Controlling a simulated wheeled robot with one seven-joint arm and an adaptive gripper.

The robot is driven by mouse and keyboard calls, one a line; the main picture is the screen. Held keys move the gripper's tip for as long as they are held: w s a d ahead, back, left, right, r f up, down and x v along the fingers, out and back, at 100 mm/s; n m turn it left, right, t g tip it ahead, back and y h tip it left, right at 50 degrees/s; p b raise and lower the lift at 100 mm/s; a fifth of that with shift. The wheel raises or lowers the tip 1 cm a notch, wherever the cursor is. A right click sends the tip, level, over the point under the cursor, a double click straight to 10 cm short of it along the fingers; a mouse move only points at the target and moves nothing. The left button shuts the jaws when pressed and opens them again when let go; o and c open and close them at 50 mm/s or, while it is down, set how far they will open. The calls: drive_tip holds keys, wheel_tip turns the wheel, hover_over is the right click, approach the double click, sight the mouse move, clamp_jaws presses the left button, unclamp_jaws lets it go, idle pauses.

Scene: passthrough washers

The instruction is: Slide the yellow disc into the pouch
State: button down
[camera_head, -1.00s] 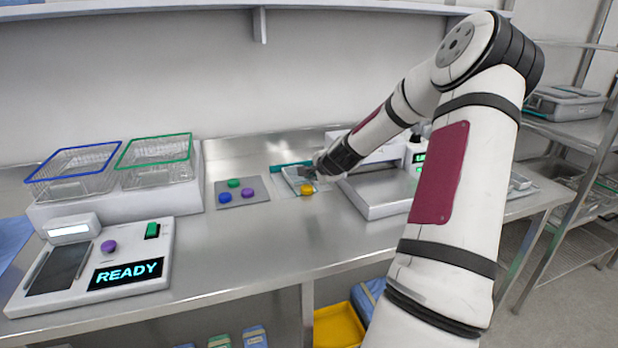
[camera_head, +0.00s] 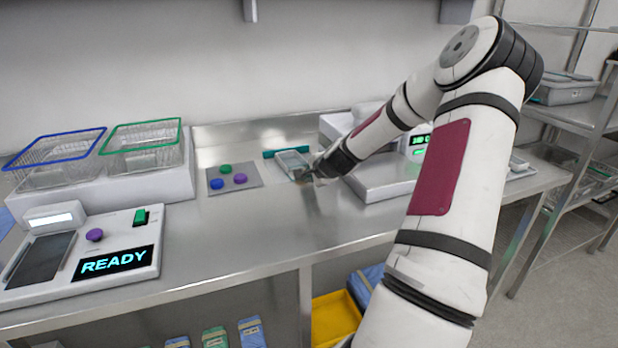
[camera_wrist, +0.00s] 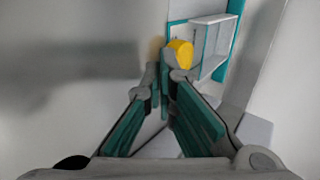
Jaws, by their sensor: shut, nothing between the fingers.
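The yellow disc (camera_wrist: 181,53) shows in the wrist view, just beyond my fingertips, at the near end of the pouch. The pouch (camera_wrist: 176,14) has teal edges and a pale tray-like piece (camera_wrist: 212,40) in it. The disc appears beside or at the tray's near end; I cannot tell whether any of it is inside. My gripper (camera_wrist: 166,76) is shut and empty, its tips close to the disc; contact is unclear. In the head view my gripper (camera_head: 314,175) is at the near right of the pouch's tray (camera_head: 291,161), and the disc is hidden there.
A grey mat (camera_head: 250,181) with green, blue and purple discs lies left of the pouch. A machine (camera_head: 385,180) stands close on the right. Wire baskets (camera_head: 140,148) and a READY panel (camera_head: 115,262) are on the left. The front bench strip is clear.

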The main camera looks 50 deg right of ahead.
drive_tip(key=shift+w+d, duration=0.1)
drive_tip(key=shift+w, duration=0.05)
drive_tip(key=shift+w+d+b, duration=0.35)
drive_tip(key=shift+w+d, duration=0.1)
drive_tip(key=shift+w, duration=0.4)
drive_tip(key=shift+w+d+b, duration=0.3)
drive_tip(key=shift+w+d, duration=0.15)
drive_tip(key=shift+w, duration=0.45)
drive_tip(key=shift+w+d+b, duration=0.35)
drive_tip(key=shift+w+d, duration=0.1)
drive_tip(key=shift+w, duration=0.4)
drive_tip(key=shift+s+f+p+v, duration=0.15)
drive_tip(key=shift+p+v, duration=0.85)
drive_tip(key=shift+v, duration=0.45)
drive_tip(key=shift+s+f+p+v, duration=0.1)
drive_tip(key=shift+f+p+v, duration=0.1)
drive_tip(key=shift+p+v, duration=1.05)
drive_tip(key=shift+s+a+r, duration=0.15)
drive_tip(key=shift+a, duration=0.05)
